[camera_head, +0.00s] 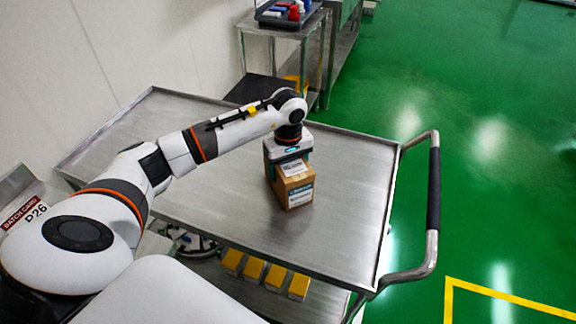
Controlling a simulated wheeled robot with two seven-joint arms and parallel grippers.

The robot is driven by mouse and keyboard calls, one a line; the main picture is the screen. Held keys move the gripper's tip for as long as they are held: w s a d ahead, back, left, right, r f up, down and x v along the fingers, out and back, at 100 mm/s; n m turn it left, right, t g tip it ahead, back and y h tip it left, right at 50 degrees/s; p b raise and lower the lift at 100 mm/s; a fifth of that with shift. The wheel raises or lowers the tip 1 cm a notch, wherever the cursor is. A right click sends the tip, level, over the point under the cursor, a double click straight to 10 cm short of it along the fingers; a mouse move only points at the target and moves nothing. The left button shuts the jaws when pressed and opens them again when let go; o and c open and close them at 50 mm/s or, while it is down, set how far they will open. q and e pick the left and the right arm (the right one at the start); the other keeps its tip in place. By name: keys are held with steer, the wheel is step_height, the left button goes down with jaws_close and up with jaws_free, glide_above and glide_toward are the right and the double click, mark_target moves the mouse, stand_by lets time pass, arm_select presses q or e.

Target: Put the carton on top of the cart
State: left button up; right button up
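The brown carton (294,192) with white labels stands on the cart's metal top (225,205), right of its middle. My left arm reaches in from the left, and my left gripper (287,155) is right over the carton's far end. The carton appears to rest on the cart top. My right gripper is not in view.
The cart has a handle (434,190) on its right side and several yellow boxes (253,269) on the lower shelf. A metal table (285,28) with a bin stands behind. The cart top around the carton is clear. Green floor is open at the right.

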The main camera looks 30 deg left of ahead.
arm_select(q)
steer(key=o, duration=0.8)
steer(key=shift+f, duration=0.15)
steer(key=shift+c, duration=0.2)
steer(key=o, duration=0.4)
steer(key=shift+o, duration=0.2)
steer(key=shift+r, duration=0.35)
step_height(320, 180, up, 10)
steer(key=b, duration=0.2)
steer(key=shift+r+b, duration=0.25)
steer(key=shift+b, duration=0.15)
steer(key=shift+r, duration=0.65)
